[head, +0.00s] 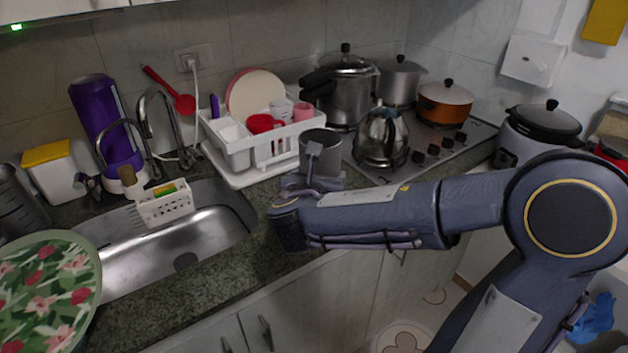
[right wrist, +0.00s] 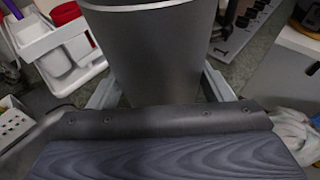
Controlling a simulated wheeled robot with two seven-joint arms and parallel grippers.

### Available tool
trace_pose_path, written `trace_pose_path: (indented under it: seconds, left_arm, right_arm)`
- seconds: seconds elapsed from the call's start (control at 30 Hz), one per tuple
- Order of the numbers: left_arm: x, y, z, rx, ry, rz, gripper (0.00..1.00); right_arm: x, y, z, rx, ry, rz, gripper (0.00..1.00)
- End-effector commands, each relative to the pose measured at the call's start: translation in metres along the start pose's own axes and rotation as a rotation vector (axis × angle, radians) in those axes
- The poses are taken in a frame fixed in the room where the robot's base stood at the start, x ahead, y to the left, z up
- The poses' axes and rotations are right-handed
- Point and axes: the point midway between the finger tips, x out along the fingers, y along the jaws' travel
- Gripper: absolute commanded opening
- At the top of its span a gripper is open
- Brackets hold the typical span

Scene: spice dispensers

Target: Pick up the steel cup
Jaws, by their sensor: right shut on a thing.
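The steel cup (head: 320,152) is a grey metal cylinder, upright, between the dish rack and the kettle at the counter's front part. My right gripper (head: 314,180) is shut on the cup; its arm comes in from the right. In the right wrist view the cup (right wrist: 155,50) fills the middle, with a finger of my right gripper (right wrist: 157,95) on each side of it. Whether the cup's base touches the counter is hidden by the gripper. My left gripper is not in view.
A white dish rack (head: 238,150) stands left of the cup. A kettle (head: 382,138) and pots sit on the stove (head: 455,140) to the right. The sink (head: 195,235) is at the left, and a floral plate (head: 45,290) is at the lower left.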

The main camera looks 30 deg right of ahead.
Motion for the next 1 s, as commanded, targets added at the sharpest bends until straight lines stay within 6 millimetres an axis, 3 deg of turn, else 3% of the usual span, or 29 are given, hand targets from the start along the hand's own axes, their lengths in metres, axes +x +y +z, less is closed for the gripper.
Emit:
trace_pose_path:
  seconds: [0.5,1.0]
  left_arm:
    - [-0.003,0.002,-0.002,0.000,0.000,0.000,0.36]
    - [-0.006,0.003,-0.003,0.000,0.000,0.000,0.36]
  right_arm:
    - [-0.056,-0.034,0.015,0.003,-0.004,0.002,0.41]
    - [-0.083,-0.050,0.019,0.002,-0.002,0.001,0.41]
